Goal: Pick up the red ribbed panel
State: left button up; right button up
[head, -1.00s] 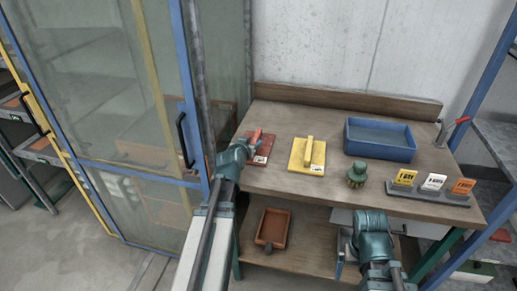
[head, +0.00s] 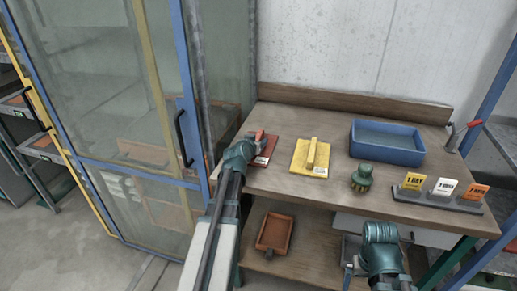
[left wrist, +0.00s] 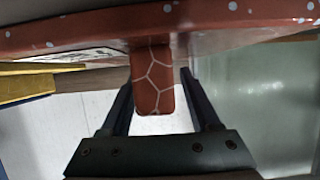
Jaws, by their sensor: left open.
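The red panel (head: 265,150) lies on the workbench's left part, with an orange-red handle (head: 260,136) on top and a white label at its front. My left gripper (head: 252,147) is at the panel and hides part of it. In the left wrist view, the panel (left wrist: 230,22) is a speckled red strip across the top. Its handle, marked with a pale crack-like pattern (left wrist: 152,80), lies between the two open fingers of my left gripper (left wrist: 157,92). My right gripper (head: 381,233) is in front of the bench at lower right; its fingers cannot be made out.
A yellow panel (head: 310,157) lies right of the red one, then a green knob-like object (head: 362,178) and a blue bin (head: 387,155). A rack with day cards (head: 437,200) is at right. A glass cabinet (head: 120,90) stands close on the left.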

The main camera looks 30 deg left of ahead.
pick_arm(q)
grip_shut()
dwell(1.3)
